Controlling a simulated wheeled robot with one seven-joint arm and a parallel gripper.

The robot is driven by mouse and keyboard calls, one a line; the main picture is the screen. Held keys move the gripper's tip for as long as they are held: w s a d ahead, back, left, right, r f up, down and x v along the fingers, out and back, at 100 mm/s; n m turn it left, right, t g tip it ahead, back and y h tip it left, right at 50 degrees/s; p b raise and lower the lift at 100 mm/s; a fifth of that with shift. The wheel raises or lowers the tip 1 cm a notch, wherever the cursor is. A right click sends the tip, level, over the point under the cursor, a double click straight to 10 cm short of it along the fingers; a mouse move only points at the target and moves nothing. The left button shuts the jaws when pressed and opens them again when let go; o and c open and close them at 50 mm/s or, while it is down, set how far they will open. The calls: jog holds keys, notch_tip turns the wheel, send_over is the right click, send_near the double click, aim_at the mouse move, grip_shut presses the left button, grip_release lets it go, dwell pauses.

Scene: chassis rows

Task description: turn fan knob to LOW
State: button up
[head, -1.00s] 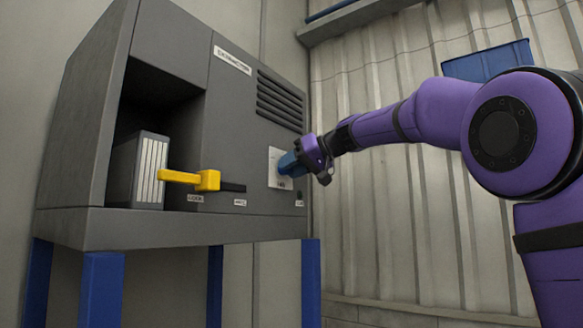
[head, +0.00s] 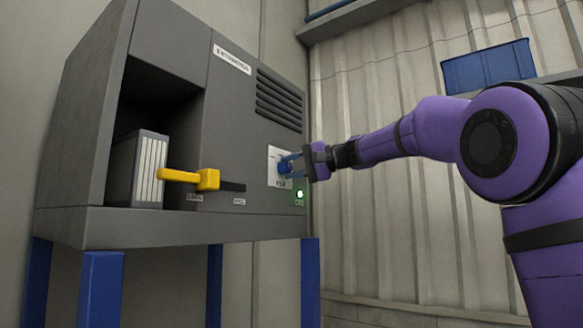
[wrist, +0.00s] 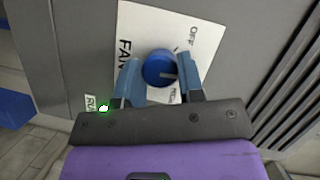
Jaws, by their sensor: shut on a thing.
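The round blue fan knob (wrist: 155,66) sits on a white plate (wrist: 140,22) marked FAN. OFF is printed at the plate's upper right; another label at the lower right is partly hidden by that finger, and I see no readable LOW. My gripper (wrist: 163,80) has its two blue fingers on either side of the knob, shut on it. In the head view the knob (head: 284,168) and my gripper (head: 290,164) are at the right of the grey cabinet's front.
The grey cabinet (head: 228,130) stands on blue legs (head: 100,285). A yellow lever (head: 207,180) sticks out left of the knob, by an open bay with a ribbed module (head: 150,170). A green light (head: 299,194) glows below the knob. Vents (head: 280,100) are above.

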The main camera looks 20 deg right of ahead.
jog(key=shift+m, duration=0.5)
jog(key=shift+f, duration=0.1)
jog(key=o, duration=0.9)
jog(key=shift+d, duration=0.1)
jog(key=v, duration=1)
jog(key=shift+s+d, duration=0.15)
jog(key=shift+d, duration=0.2)
jog(key=s+a+f+n+g+h, duration=0.1)
jog(key=s+f+h, duration=0.3)
jog(key=s+f, duration=0.6)
jog(key=s+f+n+g+h, duration=0.1)
jog(key=s+f+h, duration=0.4)
jog(key=s+f, duration=0.6)
jog(key=s+a+f+n+g+h, duration=0.1)
jog(key=s+f+h, duration=0.3)
jog(key=s+f, duration=0.7)
jog(key=shift+a+f+g+h, duration=0.2)
jog(key=shift+f, duration=1.2)
jog(key=shift+a+f+g+h, duration=0.15)
jog(key=shift+f+g+h, duration=0.05)
jog(key=shift+f, duration=1.2)
